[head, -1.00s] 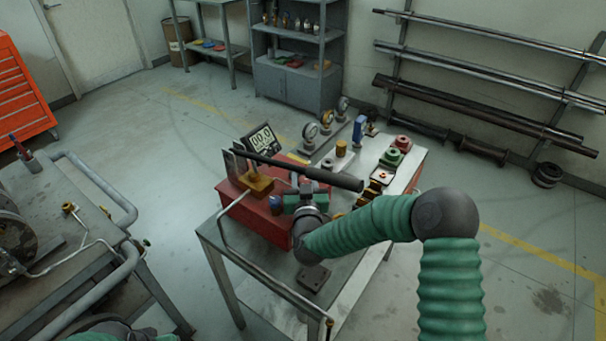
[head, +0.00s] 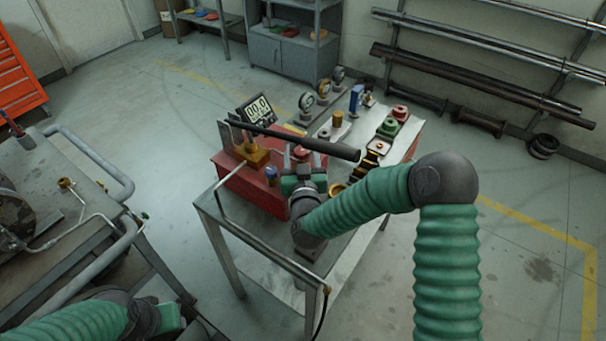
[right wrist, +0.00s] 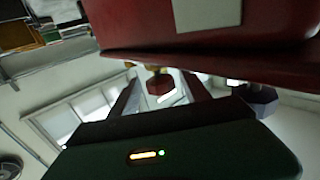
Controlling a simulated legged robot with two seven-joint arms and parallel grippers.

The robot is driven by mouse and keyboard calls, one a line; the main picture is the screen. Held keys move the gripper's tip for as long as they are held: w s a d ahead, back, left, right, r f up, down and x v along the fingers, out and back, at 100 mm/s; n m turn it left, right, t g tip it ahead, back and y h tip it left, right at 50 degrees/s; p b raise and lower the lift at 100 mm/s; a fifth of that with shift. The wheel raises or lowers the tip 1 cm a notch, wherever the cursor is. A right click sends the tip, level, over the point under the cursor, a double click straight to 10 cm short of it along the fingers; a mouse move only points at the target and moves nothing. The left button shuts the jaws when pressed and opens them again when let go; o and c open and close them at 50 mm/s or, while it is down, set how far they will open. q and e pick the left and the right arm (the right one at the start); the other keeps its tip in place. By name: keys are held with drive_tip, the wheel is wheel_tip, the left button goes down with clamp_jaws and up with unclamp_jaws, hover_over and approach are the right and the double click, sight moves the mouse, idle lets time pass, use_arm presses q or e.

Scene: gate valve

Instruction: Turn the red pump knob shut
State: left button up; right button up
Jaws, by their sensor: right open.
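The red pump (head: 250,187) stands on the metal table, with a brass block (head: 252,154) and a long black lever (head: 300,139) on top. In the right wrist view, the red knob (right wrist: 160,84) hangs under a brass fitting, between the two dark fingers of my right gripper (right wrist: 161,92). The fingers are apart; I cannot tell whether either touches it. In the head view, my right gripper (head: 296,164) is at the pump's right end, below the lever, and the knob is not clearly visible. My left gripper (head: 172,316) is low at the left, its fingers unclear.
A digital gauge (head: 258,108) stands behind the pump. Dial gauges (head: 306,102), a green valve part (head: 388,127) and other fittings crowd the table's far side. A pipe-railed cart (head: 60,215) stands at the left.

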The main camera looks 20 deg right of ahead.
sight(295, 149)
drive_tip(key=v, duration=1.3)
drive_tip(key=shift+s, duration=0.2)
drive_tip(key=w+d+r+n+t+y+p, duration=0.45)
drive_tip(key=w+d+r+y, duration=0.25)
drive_tip(key=w+y, duration=0.3)
drive_tip(key=s+d+f+n+g+y+p, duration=0.3)
drive_tip(key=s+d+f+n+g+y, duration=0.4)
drive_tip(key=g, duration=0.3)
drive_tip(key=shift+n+y, duration=0.25)
drive_tip(key=shift+y, duration=0.05)
drive_tip(key=x, duration=1.8)
drive_tip(key=shift+w+d+r+p, duration=0.25)
drive_tip(key=shift+p, duration=0.05)
